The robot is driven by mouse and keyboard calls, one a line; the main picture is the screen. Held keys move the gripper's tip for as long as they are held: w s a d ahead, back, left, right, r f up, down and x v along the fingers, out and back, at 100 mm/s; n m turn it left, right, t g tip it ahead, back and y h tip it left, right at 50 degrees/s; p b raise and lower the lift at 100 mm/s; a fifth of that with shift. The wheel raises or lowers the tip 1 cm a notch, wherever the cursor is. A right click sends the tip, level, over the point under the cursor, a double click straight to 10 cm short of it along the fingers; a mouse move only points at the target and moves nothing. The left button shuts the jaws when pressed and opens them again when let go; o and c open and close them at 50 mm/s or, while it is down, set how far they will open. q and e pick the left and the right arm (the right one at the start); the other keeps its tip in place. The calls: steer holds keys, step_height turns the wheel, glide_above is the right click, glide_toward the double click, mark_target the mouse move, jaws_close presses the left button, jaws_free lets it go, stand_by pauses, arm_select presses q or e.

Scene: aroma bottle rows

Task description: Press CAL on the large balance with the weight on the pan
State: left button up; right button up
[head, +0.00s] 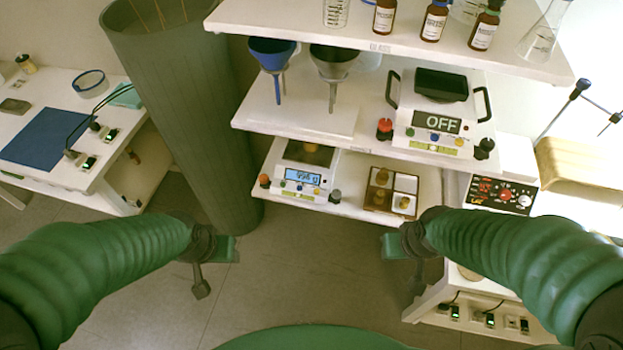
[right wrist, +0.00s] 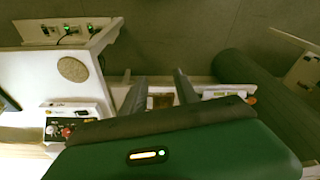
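The larger balance (head: 436,118) stands on the middle shelf. It has a black pan (head: 441,84), side handles, a display reading OFF and small coloured buttons whose labels are too small to read. No weight shows on its pan. A smaller balance (head: 298,172) on the lower shelf has a lit blue display and a brass-coloured piece (head: 311,147) on its pan. A compartment box (head: 391,192) with brass-coloured pieces sits beside it. My left gripper (head: 212,268) hangs low, apart from everything; its opening is unclear. My right gripper (right wrist: 158,80) is open and empty, below the shelves.
Funnels (head: 333,62) stand left of the larger balance. Brown bottles (head: 433,22) and a flask stand on the top shelf (head: 380,42). A grey-green bin (head: 190,110) stands left of the shelves. A red-labelled device (head: 503,193) is at right. The floor between my arms is clear.

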steer(key=shift+c, duration=0.5)
jaws_close()
stand_by(1.3)
